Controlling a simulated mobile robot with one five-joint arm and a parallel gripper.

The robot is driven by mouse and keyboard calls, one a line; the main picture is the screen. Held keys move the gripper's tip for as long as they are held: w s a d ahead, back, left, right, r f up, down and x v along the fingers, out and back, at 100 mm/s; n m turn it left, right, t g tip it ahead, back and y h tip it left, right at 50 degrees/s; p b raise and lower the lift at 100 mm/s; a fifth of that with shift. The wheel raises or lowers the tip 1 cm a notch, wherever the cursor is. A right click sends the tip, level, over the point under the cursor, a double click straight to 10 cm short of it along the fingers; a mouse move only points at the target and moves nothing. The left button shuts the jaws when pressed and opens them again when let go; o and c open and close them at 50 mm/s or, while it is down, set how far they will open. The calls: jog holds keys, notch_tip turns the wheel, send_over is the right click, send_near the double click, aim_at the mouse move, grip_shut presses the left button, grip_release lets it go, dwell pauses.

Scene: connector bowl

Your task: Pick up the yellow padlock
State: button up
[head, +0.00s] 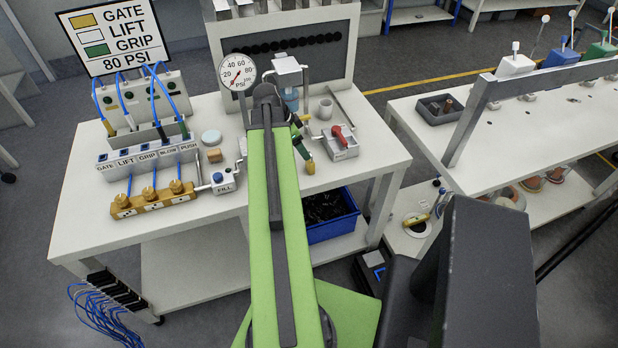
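I cannot make out a clear yellow padlock. A small yellow-ended item (310,168) with a dark green body lies on the white workbench (75,215), just right of my green arm. Another yellow piece (416,220) sits on the lower shelf to the right, too small to name. My gripper (265,95) is at the far end of my arm, over the back of the bench near the pressure gauge. It is seen from behind, so its fingers and anything between them are hidden.
A labelled valve box (147,157) with brass fittings stands at left, under a sign (112,38). A blue bin (333,226) sits below. A second bench is at right.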

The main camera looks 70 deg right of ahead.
aim_at(311, 160)
jog(key=b+x, duration=0.2)
jog(key=x, duration=0.2)
jog(key=b+x, duration=0.5)
jog(key=shift+s+f, duration=0.1)
jog(key=shift+s, duration=0.15)
jog(key=shift+r, duration=0.2)
grip_shut()
